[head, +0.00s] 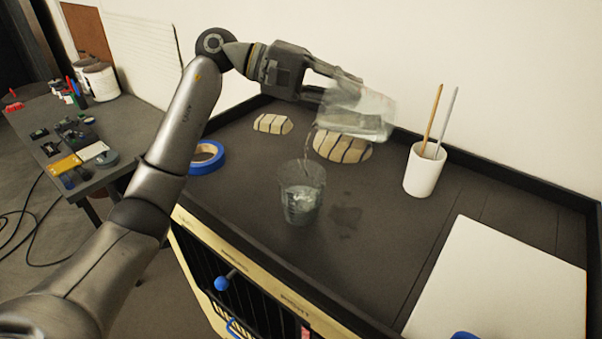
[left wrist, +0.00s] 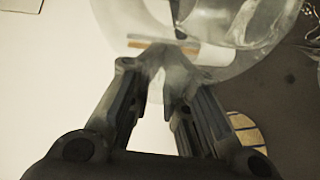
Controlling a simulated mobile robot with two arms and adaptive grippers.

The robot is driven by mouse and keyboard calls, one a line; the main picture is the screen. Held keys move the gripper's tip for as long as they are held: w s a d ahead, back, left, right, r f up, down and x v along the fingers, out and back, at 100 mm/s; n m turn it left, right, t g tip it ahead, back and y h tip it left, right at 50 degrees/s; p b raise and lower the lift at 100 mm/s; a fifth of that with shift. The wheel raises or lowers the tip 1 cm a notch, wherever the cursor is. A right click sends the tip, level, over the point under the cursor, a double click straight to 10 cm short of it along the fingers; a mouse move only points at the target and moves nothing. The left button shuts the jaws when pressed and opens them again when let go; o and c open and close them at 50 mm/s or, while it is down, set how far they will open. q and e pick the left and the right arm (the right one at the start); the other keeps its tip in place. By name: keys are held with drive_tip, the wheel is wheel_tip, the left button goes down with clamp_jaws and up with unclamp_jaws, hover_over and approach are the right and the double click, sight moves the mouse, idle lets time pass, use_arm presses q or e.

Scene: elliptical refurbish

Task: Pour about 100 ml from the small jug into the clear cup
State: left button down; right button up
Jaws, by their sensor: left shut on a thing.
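The small clear jug (head: 358,109) is held tilted in the air above the table, its mouth toward the lower left. My left gripper (head: 343,88) is shut on the jug; in the left wrist view the fingers (left wrist: 165,95) close on its handle, with the clear body (left wrist: 235,60) beyond. A thin stream of liquid (head: 309,148) falls from the jug toward the clear cup (head: 301,193). The cup stands upright on the dark table and has liquid in its lower part. The exact level cannot be read. My right gripper is not in view.
A white holder (head: 425,170) with two thin sticks stands right of the cup. Sliced pale blocks (head: 342,148) lie behind it. Blue tape (head: 207,158) is at the left and a white board (head: 500,285) at the right. A dark wet-looking patch (head: 346,215) lies beside the cup.

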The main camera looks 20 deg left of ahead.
use_arm(q)
drive_tip(key=shift+w+d, duration=0.1)
drive_tip(key=shift+d, duration=0.15)
drive_tip(key=shift+r, duration=0.1)
idle(0.3)
drive_tip(key=shift+b, duration=0.5)
drive_tip(key=shift+d+h, duration=0.15)
drive_tip(key=shift+h, duration=0.15)
drive_tip(key=shift+r+b, duration=0.1)
drive_tip(key=shift+b, duration=0.55)
idle(0.5)
